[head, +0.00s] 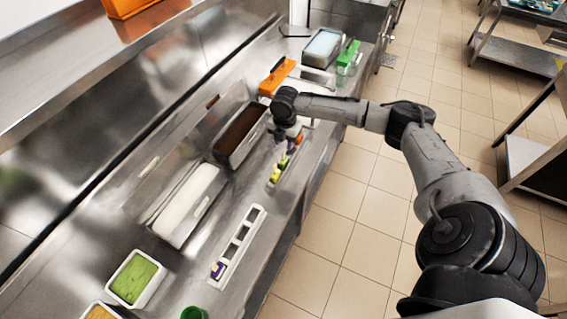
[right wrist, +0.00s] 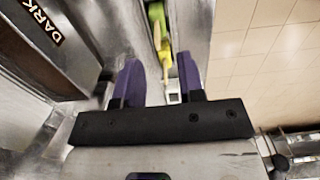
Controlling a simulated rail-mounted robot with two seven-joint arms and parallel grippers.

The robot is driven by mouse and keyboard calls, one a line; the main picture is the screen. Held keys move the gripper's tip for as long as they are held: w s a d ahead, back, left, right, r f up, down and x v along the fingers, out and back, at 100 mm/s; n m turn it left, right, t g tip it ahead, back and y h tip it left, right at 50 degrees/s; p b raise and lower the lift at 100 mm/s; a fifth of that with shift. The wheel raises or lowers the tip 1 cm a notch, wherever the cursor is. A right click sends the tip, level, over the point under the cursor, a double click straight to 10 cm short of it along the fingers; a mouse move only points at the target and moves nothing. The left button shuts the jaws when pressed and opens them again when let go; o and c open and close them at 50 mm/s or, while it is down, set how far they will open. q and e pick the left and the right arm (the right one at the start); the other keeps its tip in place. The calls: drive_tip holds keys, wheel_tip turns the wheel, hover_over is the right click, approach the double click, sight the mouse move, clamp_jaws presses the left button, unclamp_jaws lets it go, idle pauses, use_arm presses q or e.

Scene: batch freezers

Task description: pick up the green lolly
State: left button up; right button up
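A green lolly (head: 283,162) lies in a narrow pale rack (head: 272,185) on the steel counter, close to a yellow lolly (head: 275,175). In the right wrist view the green lolly (right wrist: 155,12) shows at the top, with the yellow lolly (right wrist: 163,48) nearer to me. My right gripper (head: 293,143) hovers at the far end of the rack. It also shows in the right wrist view (right wrist: 160,82), its two purple fingers apart and nothing visibly clamped between them. I cannot tell whether the fingers touch a lolly. My left gripper is not in view.
A dark-filled tub (head: 262,108) marked DARK stands left of the rack. A white tub (head: 185,205) and a green-filled tub (head: 137,278) stand nearer. A slotted holder (head: 240,245) has a purple item (head: 218,270). An orange block (head: 277,77) lies beyond.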

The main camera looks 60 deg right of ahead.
sight(284, 151)
drive_tip(key=shift+w+a+f+p, duration=0.1)
drive_tip(key=shift+f+p, duration=0.05)
drive_tip(key=shift+f, duration=1.8)
drive_tip(key=shift+w+f+p, duration=0.1)
drive_tip(key=shift+f+p, duration=0.05)
drive_tip(key=shift+f, duration=1.8)
drive_tip(key=shift+c, duration=0.5)
clamp_jaws()
